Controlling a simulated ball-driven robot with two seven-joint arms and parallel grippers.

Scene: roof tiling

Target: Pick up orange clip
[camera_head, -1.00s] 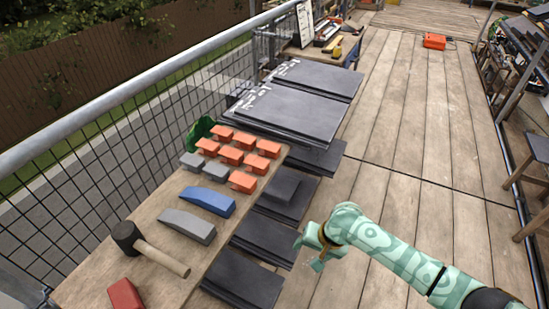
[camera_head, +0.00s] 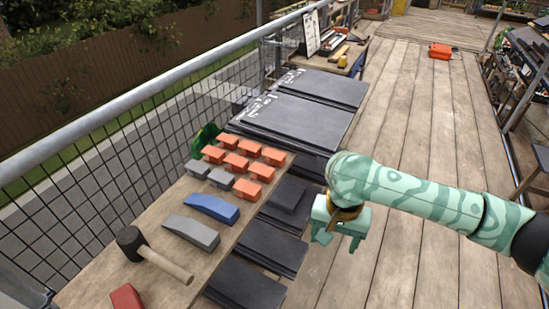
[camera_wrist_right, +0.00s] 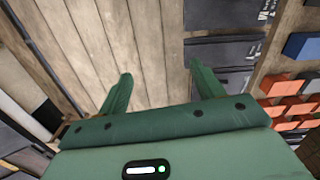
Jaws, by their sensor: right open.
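Several orange clips (camera_head: 249,189) lie in rows on the wooden bench at left, with grey clips (camera_head: 221,177) along their near left side. The orange clips also show at the right edge of the right wrist view (camera_wrist_right: 296,106). My right gripper (camera_head: 337,242) is to the right of the bench, apart from the clips, over the deck and the edge of the dark tiles. Its two fingers are spread with nothing between them in the right wrist view (camera_wrist_right: 160,82). My left gripper is not in view.
A blue block (camera_head: 212,207), a long grey block (camera_head: 191,231), a mallet (camera_head: 150,255) and a red block (camera_head: 126,298) lie on the bench (camera_head: 92,287). Dark tiles (camera_head: 269,243) are stacked beside it. A mesh railing (camera_head: 130,160) runs along the left.

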